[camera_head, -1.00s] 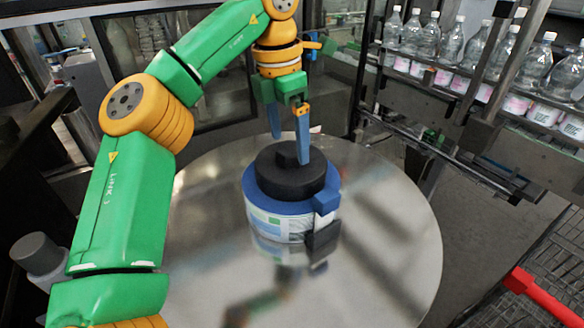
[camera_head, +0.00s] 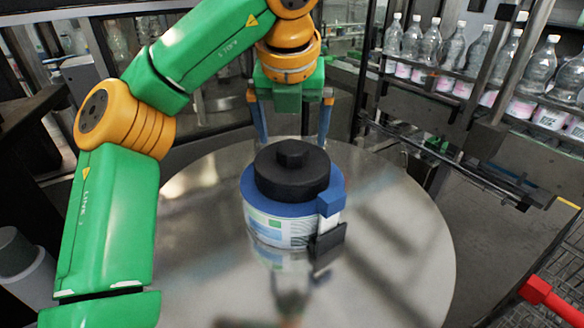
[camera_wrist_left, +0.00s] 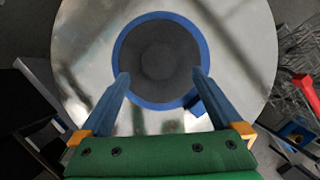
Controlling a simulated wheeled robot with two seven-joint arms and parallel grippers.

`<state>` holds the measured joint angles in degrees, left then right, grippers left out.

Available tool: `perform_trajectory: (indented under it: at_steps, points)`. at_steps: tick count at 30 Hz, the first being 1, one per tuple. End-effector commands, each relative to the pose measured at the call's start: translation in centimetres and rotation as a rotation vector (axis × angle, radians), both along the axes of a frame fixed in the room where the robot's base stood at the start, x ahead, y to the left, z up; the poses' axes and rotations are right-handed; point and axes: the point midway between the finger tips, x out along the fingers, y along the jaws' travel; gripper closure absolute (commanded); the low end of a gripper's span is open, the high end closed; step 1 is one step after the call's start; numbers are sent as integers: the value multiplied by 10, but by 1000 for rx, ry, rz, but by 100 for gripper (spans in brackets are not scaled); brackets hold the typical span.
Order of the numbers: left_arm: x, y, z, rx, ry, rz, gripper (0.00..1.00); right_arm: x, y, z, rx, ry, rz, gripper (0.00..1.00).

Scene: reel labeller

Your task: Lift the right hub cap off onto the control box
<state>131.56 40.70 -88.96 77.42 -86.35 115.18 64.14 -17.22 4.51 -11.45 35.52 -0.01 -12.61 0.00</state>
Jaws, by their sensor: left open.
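A black round hub cap (camera_head: 292,175) with a small raised knob sits on top of a blue-rimmed reel (camera_head: 283,222) with a white printed label. The cap also shows from above in the left wrist view (camera_wrist_left: 157,52). My left gripper (camera_head: 293,140) is open and empty, its two blue fingers apart at the far side of the cap. In the left wrist view its fingertips (camera_wrist_left: 160,74) lie either side of the cap. Contact cannot be told. I cannot identify the control box for certain, and my right gripper is not in view.
The reel stands on a round shiny metal table (camera_head: 390,250) with bare surface around it. A blue block (camera_head: 330,198) and a dark block (camera_head: 328,243) are at the reel's right side. Clear bottles (camera_head: 430,45) line a conveyor at back right. A red-handled cart (camera_head: 545,297) is at lower right.

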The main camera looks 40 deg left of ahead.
Motion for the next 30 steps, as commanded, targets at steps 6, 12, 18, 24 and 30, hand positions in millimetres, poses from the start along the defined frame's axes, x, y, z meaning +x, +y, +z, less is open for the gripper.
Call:
perform_trajectory:
  at_steps: [6,12,18,24,30]
  points:
    - [13,10,-30,-3,2,-2,0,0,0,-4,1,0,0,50]
    - [13,10,-30,-1,0,-3,0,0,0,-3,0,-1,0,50]
    - [13,10,-30,-2,1,-3,51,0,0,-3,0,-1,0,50]
    - [13,10,-30,-2,0,-3,94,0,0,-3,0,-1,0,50]
    - [13,10,-28,-2,0,-3,94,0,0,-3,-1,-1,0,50]
